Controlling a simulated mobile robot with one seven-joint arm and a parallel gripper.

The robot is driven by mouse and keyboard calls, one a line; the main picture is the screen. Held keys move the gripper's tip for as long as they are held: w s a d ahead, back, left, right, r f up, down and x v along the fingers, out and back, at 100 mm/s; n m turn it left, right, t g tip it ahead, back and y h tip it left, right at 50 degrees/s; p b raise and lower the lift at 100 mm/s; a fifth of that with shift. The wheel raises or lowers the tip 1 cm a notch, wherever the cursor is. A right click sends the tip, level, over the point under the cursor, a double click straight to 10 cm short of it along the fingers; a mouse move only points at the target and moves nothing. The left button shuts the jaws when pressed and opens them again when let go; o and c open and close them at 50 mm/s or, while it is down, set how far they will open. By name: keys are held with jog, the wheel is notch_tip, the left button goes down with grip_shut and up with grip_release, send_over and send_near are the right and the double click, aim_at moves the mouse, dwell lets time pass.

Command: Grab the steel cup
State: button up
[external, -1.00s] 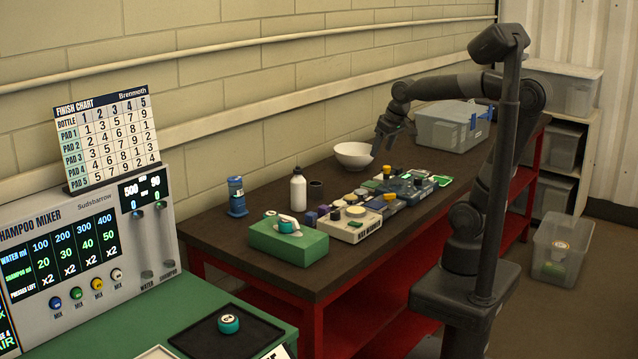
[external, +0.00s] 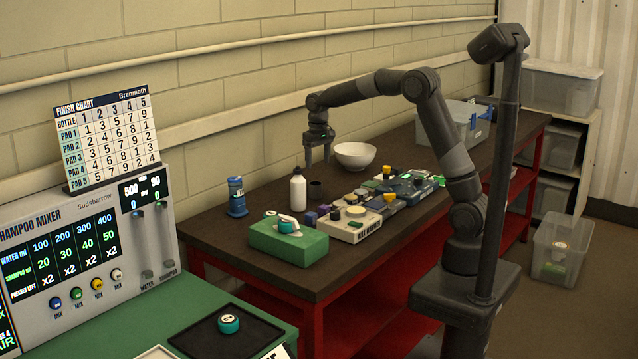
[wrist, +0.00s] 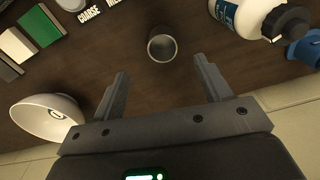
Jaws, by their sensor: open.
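The steel cup (external: 316,189) is a small, dark grey, open-topped cup standing upright on the brown bench, just right of the white bottle. In the wrist view the cup (wrist: 162,48) shows from above, ahead of the fingertips and roughly midway between them. My gripper (external: 318,160) points down above the cup and is apart from it. In the wrist view my gripper (wrist: 163,75) has its two fingers spread wide with nothing between them.
A white bottle (external: 298,190) stands close left of the cup, and a white bowl (external: 355,155) behind it to the right. Sanding blocks and pads (external: 350,225) crowd the front.

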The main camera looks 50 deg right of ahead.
aim_at(315, 183)
jog(key=shift+w+f, duration=0.45)
jog(key=shift+f, duration=0.35)
notch_tip(315, 183, down, 10)
jog(key=shift+w+f, duration=0.1)
jog(key=c, duration=1.1)
